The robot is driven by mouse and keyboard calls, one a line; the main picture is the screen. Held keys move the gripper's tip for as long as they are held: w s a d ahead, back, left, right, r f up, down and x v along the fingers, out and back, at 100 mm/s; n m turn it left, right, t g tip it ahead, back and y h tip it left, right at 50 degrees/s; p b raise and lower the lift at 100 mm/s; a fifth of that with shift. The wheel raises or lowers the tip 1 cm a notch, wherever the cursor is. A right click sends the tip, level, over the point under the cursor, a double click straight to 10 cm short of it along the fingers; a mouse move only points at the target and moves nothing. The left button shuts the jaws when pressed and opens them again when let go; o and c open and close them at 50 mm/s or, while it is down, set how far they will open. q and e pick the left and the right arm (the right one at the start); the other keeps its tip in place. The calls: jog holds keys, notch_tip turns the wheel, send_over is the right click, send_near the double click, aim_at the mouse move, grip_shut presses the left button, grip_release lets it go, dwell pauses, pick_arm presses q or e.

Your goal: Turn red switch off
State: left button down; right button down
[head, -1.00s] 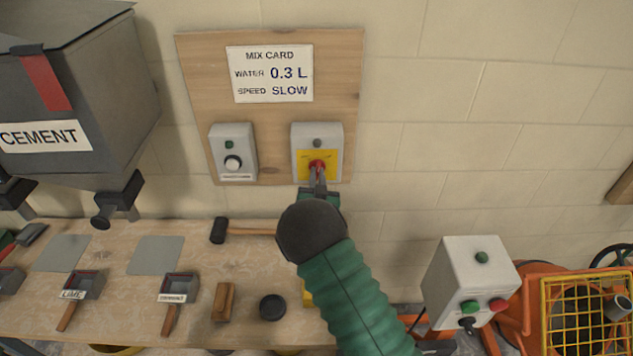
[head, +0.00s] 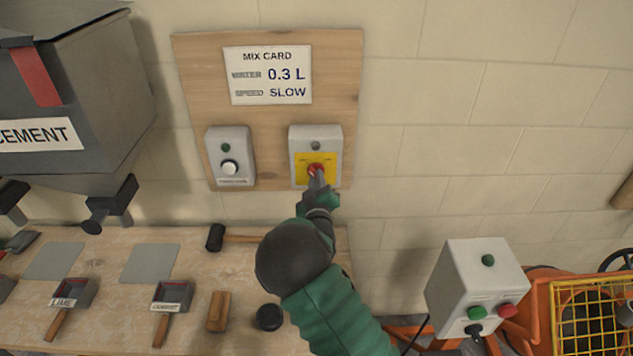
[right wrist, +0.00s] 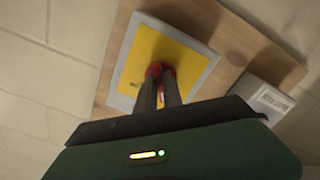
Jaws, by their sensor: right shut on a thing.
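The red switch (head: 315,169) sits on a yellow plate (head: 328,158) on a grey box (head: 301,143) on the wall board. My right gripper (head: 317,178) is at the switch, its fingers shut on it. In the right wrist view the two dark fingers (right wrist: 157,88) meet at the red knob (right wrist: 153,70), in front of the yellow plate. The fingers cover part of the knob, so its exact position is hidden. My left gripper does not show.
A second grey box with a white knob (head: 229,167) is to the left on the wooden board (head: 200,80), under the mix card (head: 268,75). The bench (head: 110,235) below holds scoops and a mallet (head: 216,237). A white control box (head: 478,280) stands at right.

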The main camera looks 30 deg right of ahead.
jog(key=shift+a+f+n, duration=0.1)
jog(key=shift+f+n, duration=0.2)
jog(key=shift+n, duration=0.3)
jog(key=c, duration=1.7)
grip_release()
jog(key=shift+o, duration=1.1)
jog(key=shift+a+r, duration=0.1)
jog(key=shift+r, duration=0.1)
jog(key=b+v, duration=0.2)
jog(key=v, duration=1.4)
jog(key=shift+s+a, duration=0.2)
jog(key=shift+s, duration=0.2)
